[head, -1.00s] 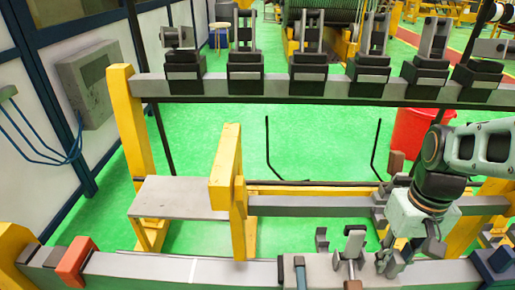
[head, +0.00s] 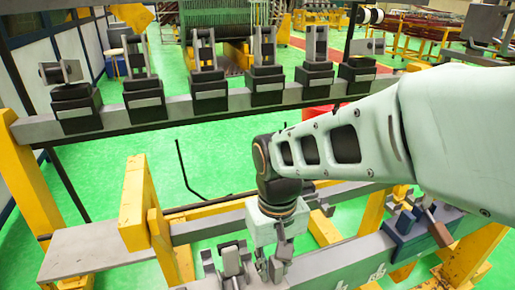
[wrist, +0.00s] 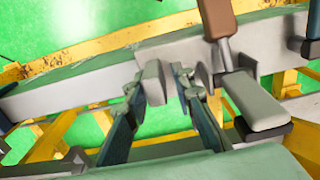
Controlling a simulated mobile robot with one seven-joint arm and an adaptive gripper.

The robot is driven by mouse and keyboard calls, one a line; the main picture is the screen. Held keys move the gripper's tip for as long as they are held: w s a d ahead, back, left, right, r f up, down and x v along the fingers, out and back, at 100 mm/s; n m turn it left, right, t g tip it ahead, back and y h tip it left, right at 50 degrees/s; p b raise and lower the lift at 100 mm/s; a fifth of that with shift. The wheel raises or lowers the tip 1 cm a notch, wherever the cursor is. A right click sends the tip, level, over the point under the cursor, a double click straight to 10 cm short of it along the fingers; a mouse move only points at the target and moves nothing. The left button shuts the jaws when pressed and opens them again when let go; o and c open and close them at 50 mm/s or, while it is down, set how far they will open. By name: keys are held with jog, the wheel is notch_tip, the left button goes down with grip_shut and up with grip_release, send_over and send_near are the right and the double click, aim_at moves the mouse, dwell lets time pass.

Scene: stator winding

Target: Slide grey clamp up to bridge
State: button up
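A grey clamp (head: 232,262) with an upright block sits on the front grey beam (head: 325,265) at the bottom of the head view. My gripper (head: 273,266) points down just right of it at the beam. In the wrist view my gripper (wrist: 160,86) has its two dark fingers spread apart. A small grey upright piece (wrist: 153,82) stands between or just beyond the fingertips, with a gap showing on its right. I cannot tell whether it is the same clamp. A yellow upright frame (head: 135,205) stands at left; I cannot tell whether it is the bridge.
A dark blue block (head: 405,236) sits farther right on the front beam, with a brown-handled clamp (head: 438,228) beside it. In the wrist view a brown handle (wrist: 218,18) and pale block (wrist: 252,102) lie close right of my fingers. Several black fixtures line the back beam (head: 180,112).

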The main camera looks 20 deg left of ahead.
aim_at(243, 287)
jog(key=shift+s+a+r, duration=0.1)
jog(key=shift+s+a, duration=0.5)
jog(key=shift+a, duration=0.25)
jog(key=shift+s+a+f, duration=0.1)
jog(key=shift+s+a, duration=0.55)
jog(key=shift+a, duration=0.2)
jog(key=shift+s+a+r, duration=0.1)
jog(key=shift+s+a, duration=0.5)
jog(key=shift+a, duration=0.35)
jog(key=shift+s+a+r+b, duration=0.1)
jog(key=shift+s+a, duration=1.45)
jog(key=shift+a, duration=0.55)
jog(key=shift+s+a+r+b, duration=0.1)
jog(key=shift+s+a+b, duration=0.05)
jog(key=shift+s+a, duration=1.7)
jog(key=shift+s+a+b, duration=0.1)
jog(key=shift+s+a, duration=1.15)
jog(key=shift+a, duration=1.15)
jog(key=shift+s+a+f+p, duration=0.1)
jog(key=shift+s+a, duration=1.05)
jog(key=shift+a, duration=0.45)
jog(key=shift+s+a+f+p, duration=0.1)
jog(key=shift+s+a, duration=1.1)
jog(key=shift+a, duration=0.35)
jog(key=shift+s+a+f+p, duration=0.1)
jog(key=shift+s+a, duration=1.05)
jog(key=shift+a, duration=0.45)
jog(key=shift+s+a, duration=0.3)
jog(key=shift+a, duration=0.1)
